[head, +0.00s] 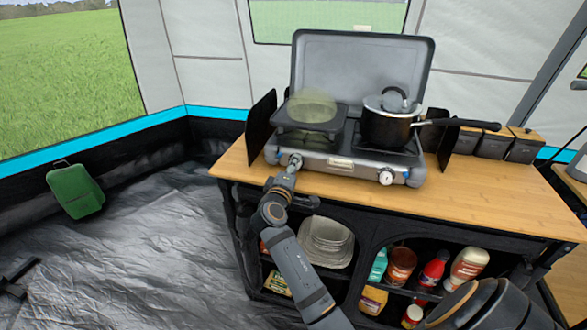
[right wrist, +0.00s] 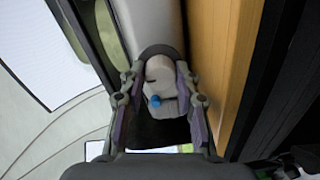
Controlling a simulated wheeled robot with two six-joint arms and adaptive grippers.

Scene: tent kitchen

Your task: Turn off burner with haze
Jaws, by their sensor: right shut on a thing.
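A two-burner camp stove (head: 342,165) with a raised lid stands on the wooden counter. Pale yellow-green haze (head: 312,104) hangs over the square dark pan (head: 308,123) on the left burner. The left knob (head: 295,159) is at the stove's front, below the haze, partly hidden by my right gripper (head: 290,168). In the right wrist view, the fingers of my right gripper (right wrist: 160,108) are on both sides of the grey knob with a blue dot (right wrist: 157,88), shut on it. The right knob (head: 386,177) is untouched. My left gripper is out of view.
A black pot (head: 385,129) with a lid sits on the right burner, its long handle reaching right. Dark windscreen panels flank the stove. Dark canisters (head: 493,144) stand at the counter's back right. Shelves below hold plates (head: 325,242) and bottles.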

